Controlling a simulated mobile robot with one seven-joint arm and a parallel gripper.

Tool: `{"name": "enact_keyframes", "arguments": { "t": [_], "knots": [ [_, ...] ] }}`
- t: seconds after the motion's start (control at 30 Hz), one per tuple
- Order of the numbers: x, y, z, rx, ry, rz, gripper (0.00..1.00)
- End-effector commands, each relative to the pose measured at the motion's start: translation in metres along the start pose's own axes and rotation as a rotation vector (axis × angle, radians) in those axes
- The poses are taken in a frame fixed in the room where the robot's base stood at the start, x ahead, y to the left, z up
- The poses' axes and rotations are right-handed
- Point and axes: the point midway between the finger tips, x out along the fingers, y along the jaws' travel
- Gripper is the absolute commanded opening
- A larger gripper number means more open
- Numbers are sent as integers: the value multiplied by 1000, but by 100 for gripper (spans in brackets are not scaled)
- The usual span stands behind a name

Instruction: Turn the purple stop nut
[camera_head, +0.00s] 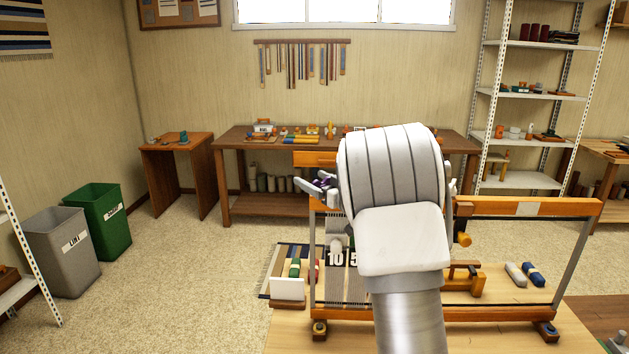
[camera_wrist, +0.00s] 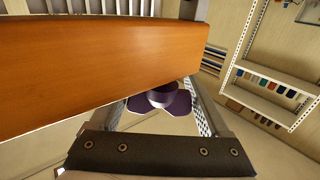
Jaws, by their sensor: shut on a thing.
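The purple stop nut (camera_wrist: 168,100) shows in the wrist view between my fingers, dark purple with rounded lobes, just below an orange wooden beam. My gripper (camera_wrist: 160,108) is shut on it, a finger on each side. In the head view only a small purple part of the nut (camera_head: 322,184) shows at the left of my wrist. My arm hides most of the gripper and the middle of the loom there. The loom (camera_head: 560,207) is an orange wooden frame with grey uprights, standing on a pale wooden table.
The orange beam (camera_wrist: 90,70) runs close beside my fingers. Pale warp threads and number tags (camera_head: 342,258) hang left of my arm. Two rolls, white and blue (camera_head: 533,273), lie on the table at right. A workbench (camera_head: 230,145) and shelves (camera_head: 530,95) stand behind.

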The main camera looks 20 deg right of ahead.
Motion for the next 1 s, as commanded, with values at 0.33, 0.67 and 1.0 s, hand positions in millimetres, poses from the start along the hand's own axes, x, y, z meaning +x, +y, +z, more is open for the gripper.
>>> {"name": "enact_keyframes", "arguments": {
  "t": [0.33,0.67,1.0],
  "knots": [
    [0,0,0,-1,1,1,100],
    [-23,1,0,0,2,3,100],
    [-105,1,0,0,2,5,100]
  ]
}}
